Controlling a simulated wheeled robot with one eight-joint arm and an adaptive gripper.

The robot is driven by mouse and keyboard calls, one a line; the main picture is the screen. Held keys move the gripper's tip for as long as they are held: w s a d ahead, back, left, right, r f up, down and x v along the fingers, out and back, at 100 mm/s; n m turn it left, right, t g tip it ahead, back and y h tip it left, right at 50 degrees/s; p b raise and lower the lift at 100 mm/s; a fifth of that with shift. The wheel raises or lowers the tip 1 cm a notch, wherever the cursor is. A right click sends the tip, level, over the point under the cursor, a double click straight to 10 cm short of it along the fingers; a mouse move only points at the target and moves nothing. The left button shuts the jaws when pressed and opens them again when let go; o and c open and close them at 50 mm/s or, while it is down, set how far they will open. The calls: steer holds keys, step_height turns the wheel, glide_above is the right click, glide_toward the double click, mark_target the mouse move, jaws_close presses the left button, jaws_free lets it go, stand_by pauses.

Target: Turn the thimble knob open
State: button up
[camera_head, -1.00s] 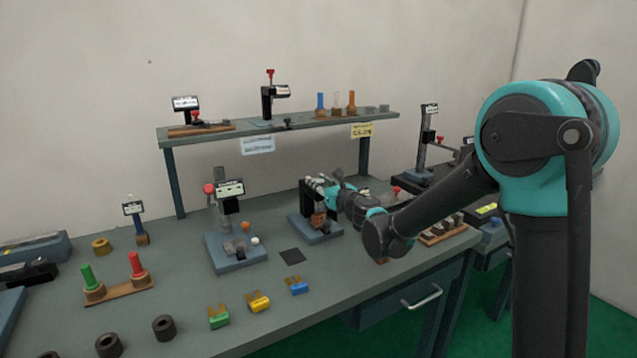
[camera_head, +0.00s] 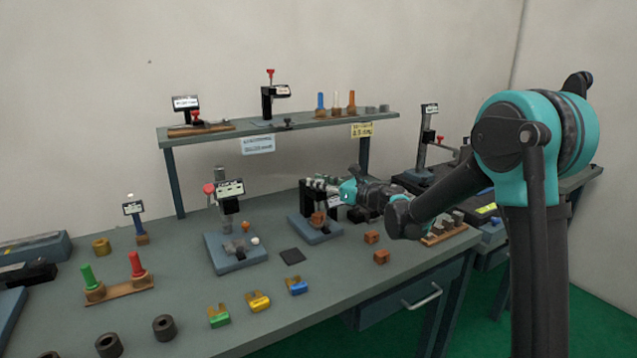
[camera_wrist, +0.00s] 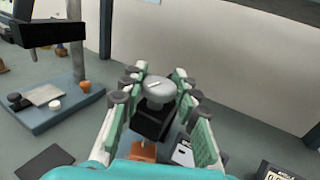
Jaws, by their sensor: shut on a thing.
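The thimble knob (camera_wrist: 158,88) is a round silver cap with a light mark, in the middle of the wrist view. It sits on a black block (camera_wrist: 150,125) of a gauge fixture. My gripper (camera_wrist: 155,82) has its green-and-white fingers on both sides of the knob and is shut on it. In the head view my gripper (camera_head: 325,184) reaches the top of the black fixture (camera_head: 306,200) from the right. The fixture stands on a blue base (camera_head: 318,232) with a brown block (camera_head: 317,219) in it. The knob itself is mostly hidden there by the fingers.
A second blue-based stand (camera_head: 236,257) with a display is to the left. Two orange-brown cubes lie to the right, one being the nearer cube (camera_head: 381,257). A dark square pad (camera_head: 292,256) and coloured V-blocks are in front. A shelf (camera_head: 280,127) runs behind.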

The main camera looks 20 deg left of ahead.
steer(key=n+g, duration=0.3)
steer(key=g, duration=0.2)
steer(key=n+g, duration=0.3)
steer(key=g, duration=0.2)
steer(key=shift+w+n, duration=0.15)
steer(key=shift+n, duration=0.15)
steer(key=n+g+h, duration=0.2)
steer(key=n+g, duration=0.1)
steer(key=g, duration=0.1)
steer(key=n+g+h, duration=0.2)
steer(key=g, duration=0.2)
steer(key=shift+n+h, duration=0.4)
steer(key=o, duration=1.2)
steer(key=shift+c, duration=0.2)
step_height(320, 180, up, 10)
